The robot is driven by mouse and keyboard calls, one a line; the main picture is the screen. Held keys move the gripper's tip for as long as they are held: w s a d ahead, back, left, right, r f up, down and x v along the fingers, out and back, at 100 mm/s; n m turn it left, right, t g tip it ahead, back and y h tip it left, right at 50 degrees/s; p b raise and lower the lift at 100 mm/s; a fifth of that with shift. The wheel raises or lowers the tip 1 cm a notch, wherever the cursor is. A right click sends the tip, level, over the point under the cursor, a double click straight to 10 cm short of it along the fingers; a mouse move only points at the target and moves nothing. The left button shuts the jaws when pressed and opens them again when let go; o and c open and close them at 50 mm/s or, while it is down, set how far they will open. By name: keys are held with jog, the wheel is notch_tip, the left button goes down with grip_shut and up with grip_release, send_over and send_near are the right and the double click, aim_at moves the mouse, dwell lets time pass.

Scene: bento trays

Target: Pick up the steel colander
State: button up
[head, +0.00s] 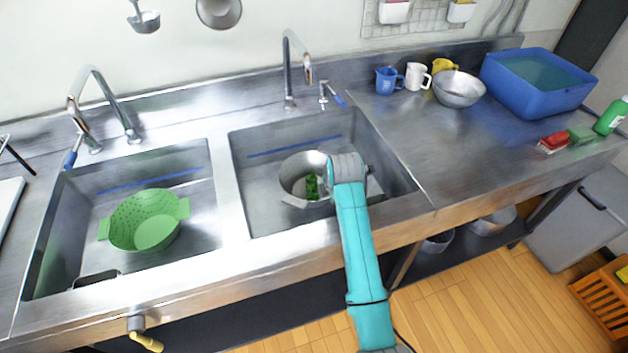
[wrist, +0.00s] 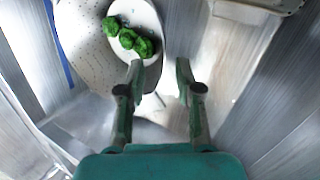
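The steel colander (head: 296,166) sits in the right sink, with green pieces (head: 312,187) inside it. My arm's wrist covers its right side in the head view. In the wrist view the pale, perforated colander (wrist: 85,45) is at the upper left, and the green pieces (wrist: 132,38) look like broccoli florets. My gripper (wrist: 160,72) is open, its two fingers well apart. The left fingertip overlaps the colander's right edge in the picture and the right fingertip is outside it. I cannot tell whether either touches. The fingertips are hidden in the head view.
A green colander (head: 150,222) lies in the left sink. A faucet (head: 290,70) stands behind the right sink. Mugs, a steel bowl (head: 459,90) and a blue tub (head: 540,95) stand on the right counter.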

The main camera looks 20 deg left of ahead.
jog(key=shift+s+x, duration=0.15)
jog(key=shift+x, duration=2.55)
jog(key=shift+s+x, duration=0.15)
jog(key=shift+x, duration=2.55)
jog(key=shift+a+f, duration=0.1)
jog(key=shift+a, duration=0.05)
jog(key=shift+c, duration=0.3)
